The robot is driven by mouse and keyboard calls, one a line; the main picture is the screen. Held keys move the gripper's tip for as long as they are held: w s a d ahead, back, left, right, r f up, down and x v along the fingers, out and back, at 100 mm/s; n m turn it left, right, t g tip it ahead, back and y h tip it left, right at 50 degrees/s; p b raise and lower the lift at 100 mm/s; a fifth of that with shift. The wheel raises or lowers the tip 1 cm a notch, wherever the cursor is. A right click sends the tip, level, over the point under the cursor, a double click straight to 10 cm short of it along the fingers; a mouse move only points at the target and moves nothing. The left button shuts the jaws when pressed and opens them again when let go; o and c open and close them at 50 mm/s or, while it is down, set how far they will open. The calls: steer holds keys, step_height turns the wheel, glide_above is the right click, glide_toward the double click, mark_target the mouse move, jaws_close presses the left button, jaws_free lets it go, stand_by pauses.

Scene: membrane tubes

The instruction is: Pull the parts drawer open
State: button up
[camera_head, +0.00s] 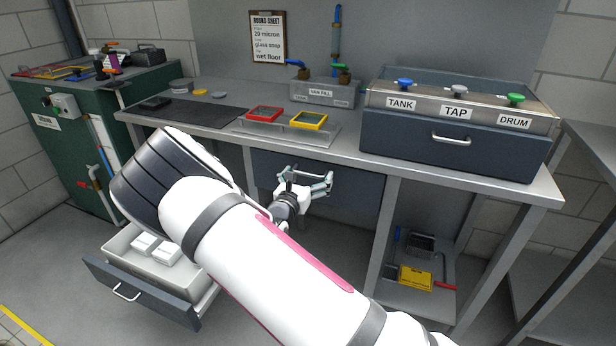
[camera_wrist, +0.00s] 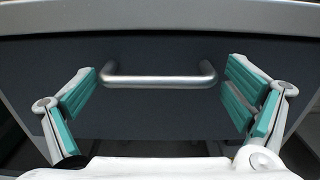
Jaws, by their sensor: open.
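A dark blue-grey drawer (camera_head: 345,190) sits shut under the bench, partly hidden by my arm. In the wrist view its front (camera_wrist: 160,55) fills the picture, with a horizontal metal bar handle (camera_wrist: 160,82). My gripper (camera_head: 318,183) is in front of this drawer. In the wrist view my gripper (camera_wrist: 161,98) is open and empty, its green-padded fingers at the left and right ends of the handle. Contact with the handle cannot be told. No label shows which drawer is the parts drawer.
A low drawer (camera_head: 140,298) at the lower left stands open with white boxes (camera_head: 155,247) inside. A shut drawer (camera_head: 452,142) with a handle sits under the TANK, TAP and DRUM valves on the bench. The bench edge (camera_wrist: 160,15) overhangs the drawer front. A shelf (camera_head: 410,298) holds tools at right.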

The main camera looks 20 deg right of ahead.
steer(key=c, duration=1.4)
steer(key=p+v, duration=0.9)
steer(key=v, duration=2)
steer(key=shift+s+a+p, duration=0.15)
steer(key=shift+s+p, duration=0.15)
steer(key=shift+s, duration=0.05)
steer(key=shift+c, duration=0.2)
steer(key=shift+s+a, duration=0.35)
steer(key=shift+s, duration=0.25)
steer(key=o, duration=1.4)
steer(key=shift+o, duration=0.2)
steer(key=shift+a, duration=0.15)
